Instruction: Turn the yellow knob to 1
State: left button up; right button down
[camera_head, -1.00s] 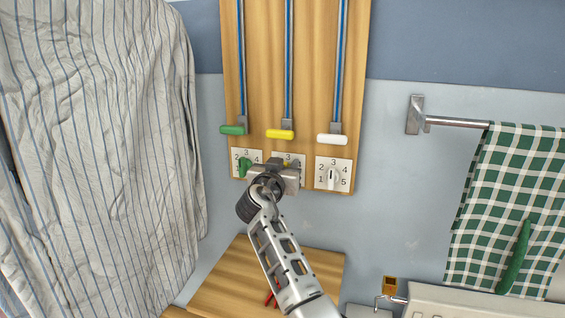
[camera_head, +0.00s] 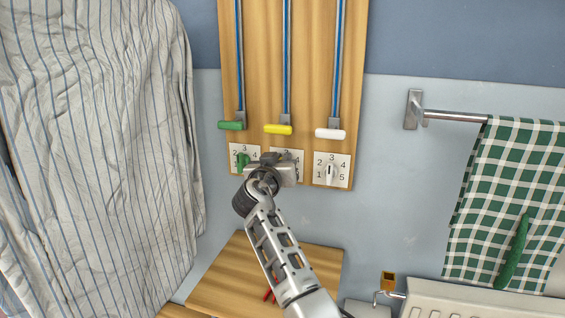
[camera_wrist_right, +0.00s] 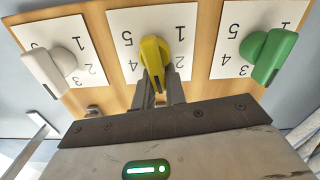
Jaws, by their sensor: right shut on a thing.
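The yellow knob (camera_wrist_right: 154,54) sits on the middle white dial plate (camera_wrist_right: 118,33), which appears upside down in the right wrist view. Digits 5, 4, 1 and 2 show around it. Its dark pointer line is on the end toward my gripper, roughly where 3 lies; that digit is hidden. My right gripper (camera_wrist_right: 159,84) is shut on the yellow knob, with a finger on each side of its end. In the head view my right gripper (camera_head: 280,168) covers the knob and most of the middle dial. My left gripper is in neither view.
A green knob (camera_head: 242,160) and a white knob (camera_head: 330,174) flank the middle dial closely. Above are green (camera_head: 231,126), yellow (camera_head: 278,129) and white (camera_head: 329,134) slider handles on the wooden board (camera_head: 262,60). A striped shirt hangs left (camera_head: 95,140); a checked cloth (camera_head: 505,200) hangs right.

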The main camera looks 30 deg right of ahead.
jog(key=n, duration=0.2)
jog(key=f+n, duration=0.1)
jog(key=shift+w+a+n, duration=0.2)
jog(key=shift+w+n, duration=0.05)
jog(key=shift+n, duration=0.15)
pick_arm(q)
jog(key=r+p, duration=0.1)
jog(key=p, duration=0.1)
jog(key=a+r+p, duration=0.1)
jog(key=p, duration=0.2)
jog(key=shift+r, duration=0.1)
pick_arm(e)
jog(key=f+n, duration=0.1)
jog(key=n, duration=0.5)
jog(key=f+n, duration=0.1)
jog(key=n, duration=0.5)
jog(key=f+n, duration=0.1)
jog(key=n, duration=0.5)
jog(key=shift+w+a, duration=0.25)
jog(key=shift+w, duration=0.05)
jog(key=shift+f+n, duration=0.1)
jog(key=shift+n, duration=0.2)
